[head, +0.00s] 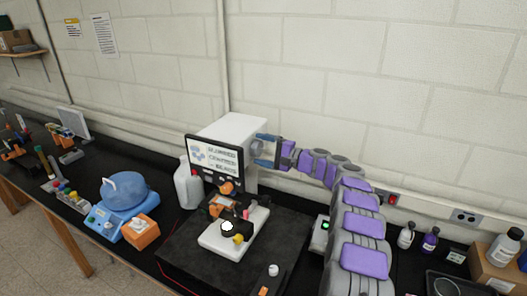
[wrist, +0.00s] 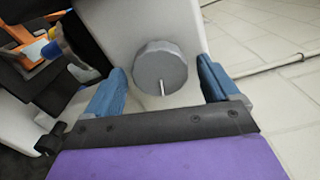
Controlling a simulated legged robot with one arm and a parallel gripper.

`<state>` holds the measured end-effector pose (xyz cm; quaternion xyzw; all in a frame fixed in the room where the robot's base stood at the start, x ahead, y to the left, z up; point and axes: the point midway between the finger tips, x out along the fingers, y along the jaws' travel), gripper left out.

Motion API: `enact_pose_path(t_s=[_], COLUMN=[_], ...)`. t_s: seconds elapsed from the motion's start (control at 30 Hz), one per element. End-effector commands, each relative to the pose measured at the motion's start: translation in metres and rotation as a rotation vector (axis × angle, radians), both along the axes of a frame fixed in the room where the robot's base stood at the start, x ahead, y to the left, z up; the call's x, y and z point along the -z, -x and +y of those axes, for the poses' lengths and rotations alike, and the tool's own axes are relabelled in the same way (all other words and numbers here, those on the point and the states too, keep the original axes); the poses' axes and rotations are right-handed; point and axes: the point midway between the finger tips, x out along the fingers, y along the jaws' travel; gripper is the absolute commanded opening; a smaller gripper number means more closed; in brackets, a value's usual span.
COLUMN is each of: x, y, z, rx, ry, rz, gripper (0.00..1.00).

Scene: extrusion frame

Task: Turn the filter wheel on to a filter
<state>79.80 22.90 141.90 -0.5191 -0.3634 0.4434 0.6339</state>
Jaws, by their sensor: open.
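The filter wheel appears to be the round grey knob (wrist: 160,68) with a white line on its lower face, on the side of a white instrument (wrist: 118,22). In the head view, the knob (head: 257,147) sits on the right side of the white instrument (head: 225,130), which has a front display. My gripper (wrist: 160,85) has blue fingers, open, one on each side of the knob, with visible gaps in the wrist view. In the head view my gripper (head: 264,150) reaches in from the right. I cannot tell whether the fingertips reach the knob's depth.
A white stage with small orange and yellow parts (head: 238,236) stands before the instrument on a black base (head: 190,262). A white jug (head: 187,184) is behind left. A blue round device (head: 122,192) is further left. Bottles (head: 430,239) stand at right. A wall (head: 370,80) is behind.

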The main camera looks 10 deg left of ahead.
Motion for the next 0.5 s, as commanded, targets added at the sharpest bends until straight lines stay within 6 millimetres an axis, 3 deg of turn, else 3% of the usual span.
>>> enact_pose_path(t_s=[0.23, 0.5], x=[0.000, 0.000], y=[0.005, 0.025], z=[-0.016, -0.073], rx=[0.001, 0.003], ry=[0.001, -0.004], rz=[-0.001, -0.002], gripper=[0.88, 0.88])
